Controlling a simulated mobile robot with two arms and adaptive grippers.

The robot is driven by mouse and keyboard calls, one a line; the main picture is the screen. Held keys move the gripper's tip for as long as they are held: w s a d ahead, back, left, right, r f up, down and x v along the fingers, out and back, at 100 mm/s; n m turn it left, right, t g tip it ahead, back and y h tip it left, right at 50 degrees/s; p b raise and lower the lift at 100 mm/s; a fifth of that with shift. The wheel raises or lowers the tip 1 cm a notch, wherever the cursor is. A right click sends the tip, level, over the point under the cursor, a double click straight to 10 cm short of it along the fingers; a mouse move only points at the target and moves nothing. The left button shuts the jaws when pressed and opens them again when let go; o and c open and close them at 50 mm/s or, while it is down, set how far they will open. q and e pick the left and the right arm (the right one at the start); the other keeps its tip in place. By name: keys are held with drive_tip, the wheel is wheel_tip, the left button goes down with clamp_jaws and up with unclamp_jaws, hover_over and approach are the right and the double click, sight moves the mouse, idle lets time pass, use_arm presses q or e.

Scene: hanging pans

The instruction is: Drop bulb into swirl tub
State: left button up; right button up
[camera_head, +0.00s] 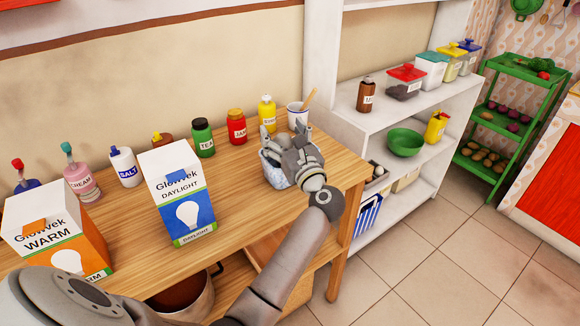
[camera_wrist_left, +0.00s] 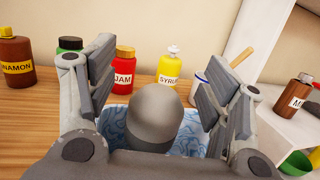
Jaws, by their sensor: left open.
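The swirl tub (camera_head: 268,163), with a blue and white marbled pattern, stands on the wooden table near its right end. My left gripper (camera_head: 284,134) is over the tub and hides much of it. In the left wrist view its two fingers (camera_wrist_left: 155,62) are spread apart, with the tub (camera_wrist_left: 113,122) below and behind them. A smooth grey dome (camera_wrist_left: 154,112) sits between the fingers; I cannot tell whether it is part of my gripper or a separate thing. No loose bulb can be clearly made out. My right gripper is not in view.
Two bulb boxes, one marked warm (camera_head: 42,232) and one marked daylight (camera_head: 178,192), stand on the left. Behind the tub are a jam bottle (camera_head: 236,127), a yellow syrup bottle (camera_head: 267,112) and a white mug (camera_head: 297,117). A white shelf (camera_head: 345,112) is close on the right.

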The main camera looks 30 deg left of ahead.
use_arm(q)
drive_tip(key=r+v, duration=0.1)
drive_tip(key=v, duration=0.5)
drive_tip(key=shift+s+d+f, duration=0.25)
drive_tip(key=shift+d+f, duration=0.15)
drive_tip(key=shift+f, duration=0.1)
